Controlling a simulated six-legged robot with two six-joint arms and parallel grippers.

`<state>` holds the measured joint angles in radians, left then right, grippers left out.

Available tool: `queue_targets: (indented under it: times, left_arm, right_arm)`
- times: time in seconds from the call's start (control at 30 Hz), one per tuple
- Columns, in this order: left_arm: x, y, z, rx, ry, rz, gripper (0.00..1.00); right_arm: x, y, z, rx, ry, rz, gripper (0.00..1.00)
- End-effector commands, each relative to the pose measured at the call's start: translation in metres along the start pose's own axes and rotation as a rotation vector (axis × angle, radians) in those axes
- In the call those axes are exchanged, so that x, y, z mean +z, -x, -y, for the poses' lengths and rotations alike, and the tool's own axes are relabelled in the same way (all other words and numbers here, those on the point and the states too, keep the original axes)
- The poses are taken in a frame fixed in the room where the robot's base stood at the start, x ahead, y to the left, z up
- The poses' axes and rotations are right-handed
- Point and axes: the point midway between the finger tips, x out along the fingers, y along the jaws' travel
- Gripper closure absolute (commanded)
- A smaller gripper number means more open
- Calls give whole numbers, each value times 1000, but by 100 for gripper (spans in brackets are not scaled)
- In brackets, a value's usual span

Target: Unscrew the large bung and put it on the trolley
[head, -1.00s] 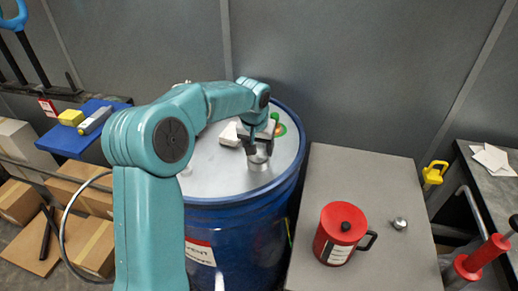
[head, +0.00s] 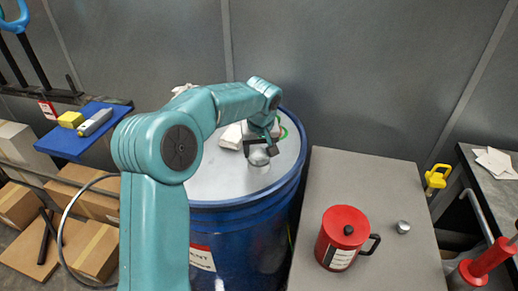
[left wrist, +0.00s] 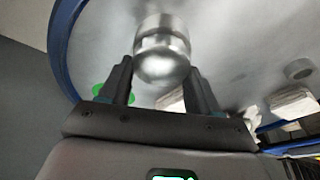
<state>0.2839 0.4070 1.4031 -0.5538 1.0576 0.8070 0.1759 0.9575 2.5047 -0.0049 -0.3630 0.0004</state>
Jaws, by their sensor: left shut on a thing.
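The large bung, a shiny silver cylinder (head: 259,157), is at the right part of the blue drum's grey lid (head: 215,178). It also shows in the left wrist view (left wrist: 162,62), between the two dark fingers. My left gripper (head: 261,145) is shut on it from above. I cannot tell whether the bung is clear of the lid. The grey-topped trolley (head: 365,185) stands right of the drum. My right gripper is not in view.
A red can (head: 342,238) and a small silver cap (head: 403,227) stand on the trolley's front part; its back part is clear. White cloths (head: 233,136) lie on the lid behind the gripper. A blue shelf (head: 72,146) is at left.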

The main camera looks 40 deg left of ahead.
Motion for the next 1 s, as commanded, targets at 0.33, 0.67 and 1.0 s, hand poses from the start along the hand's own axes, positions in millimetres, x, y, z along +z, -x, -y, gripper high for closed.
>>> queue_targets:
  times: [0.33,0.67,1.0]
  left_arm:
    - [-2,1,2,-100,369,-5,62]
    - [-2,1,3,-103,382,-5,62]
    - [0,0,2,-98,363,-1,25]
  right_arm:
    - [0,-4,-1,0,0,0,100]
    - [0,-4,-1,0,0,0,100]
    - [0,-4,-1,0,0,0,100]
